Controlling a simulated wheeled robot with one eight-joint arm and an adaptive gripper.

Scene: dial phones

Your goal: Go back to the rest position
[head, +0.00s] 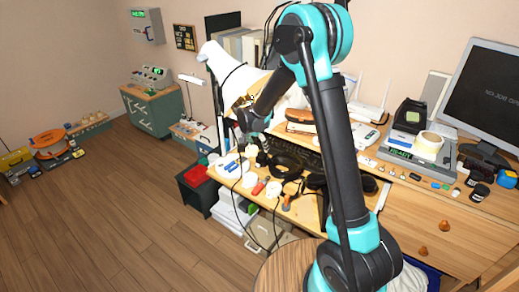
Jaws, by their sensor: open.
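My arm rises from the lower right of the head view, bends at the top and reaches down to the left over the desk. My gripper (243,140) is at its end, above the left part of the desk (262,212). It is open, with nothing seen between its fingers. The gripper is small and dark in this view, so its fingertips are hard to make out. White round items (232,168) lie on the desk below it. I cannot tell the exact gap between them. My arm hides part of the desk's middle.
A monitor (486,95) and a grey device (415,147) with a tape roll stand at the right. Dark cables hang over the desk's front. A lamp (222,70) is behind the gripper. A black and red bin (195,180) stands at the left.

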